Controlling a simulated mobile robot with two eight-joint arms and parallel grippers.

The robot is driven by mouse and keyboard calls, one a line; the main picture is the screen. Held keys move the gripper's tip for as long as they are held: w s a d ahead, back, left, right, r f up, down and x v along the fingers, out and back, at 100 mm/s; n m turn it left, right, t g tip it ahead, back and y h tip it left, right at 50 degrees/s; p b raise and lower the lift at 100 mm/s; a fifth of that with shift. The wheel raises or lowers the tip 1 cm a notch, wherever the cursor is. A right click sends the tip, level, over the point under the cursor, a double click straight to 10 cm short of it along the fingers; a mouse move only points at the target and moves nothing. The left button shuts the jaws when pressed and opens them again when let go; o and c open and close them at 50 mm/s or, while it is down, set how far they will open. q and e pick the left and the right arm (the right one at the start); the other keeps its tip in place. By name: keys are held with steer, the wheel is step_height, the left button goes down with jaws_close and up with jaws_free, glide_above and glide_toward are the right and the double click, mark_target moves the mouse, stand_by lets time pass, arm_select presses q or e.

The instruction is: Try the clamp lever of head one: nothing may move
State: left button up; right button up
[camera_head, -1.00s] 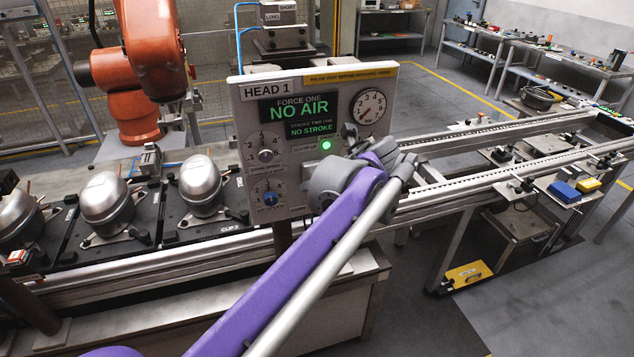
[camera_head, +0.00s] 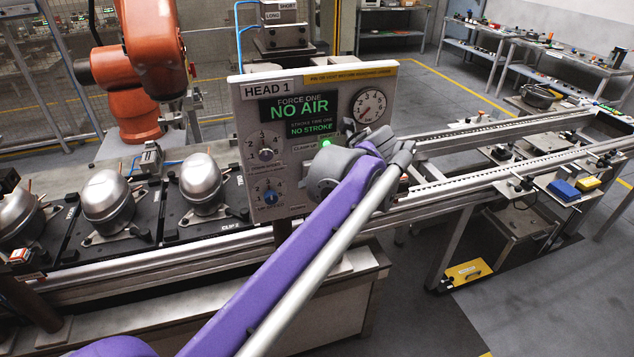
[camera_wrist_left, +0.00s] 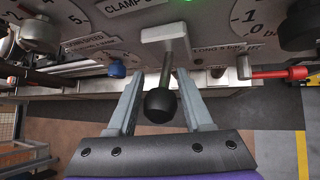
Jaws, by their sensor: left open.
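The head one panel (camera_head: 254,130) stands in the middle of the head view. A green lamp (camera_head: 326,143) is lit beside the CLAMP UP label. In the left wrist view the clamp lever (camera_wrist_left: 160,105) has a black ball knob on a dark shaft from a pale metal block. My left gripper (camera_wrist_left: 160,72) is open, with one finger on each side of the lever and visible gaps. In the head view my wrist hides the lever. My right gripper is out of view.
A gauge (camera_head: 368,106) and several knobs share the panel. In the wrist view a red-handled lever (camera_wrist_left: 278,73) is to the right. Silver compressors (camera_head: 108,201) sit on pallets at left. An orange robot (camera_head: 137,70) stands behind. Conveyor rails (camera_head: 480,165) run right.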

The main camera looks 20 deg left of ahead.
arm_select(q)
steer(key=v, duration=1)
steer(key=shift+s+d+r, duration=0.2)
steer(key=shift+d+r, duration=0.05)
steer(key=shift+d, duration=0.05)
steer(key=s+a+f+n+h, duration=0.3)
steer(key=s+f+n, duration=0.8)
steer(key=f+n, duration=0.3)
steer(key=s+a+f+n+h, duration=0.4)
steer(key=s+f+n, duration=0.7)
steer(key=f+n, duration=0.4)
steer(key=shift+s, duration=0.25)
steer(key=shift+o, duration=0.3)
steer(key=shift+a, duration=0.2)
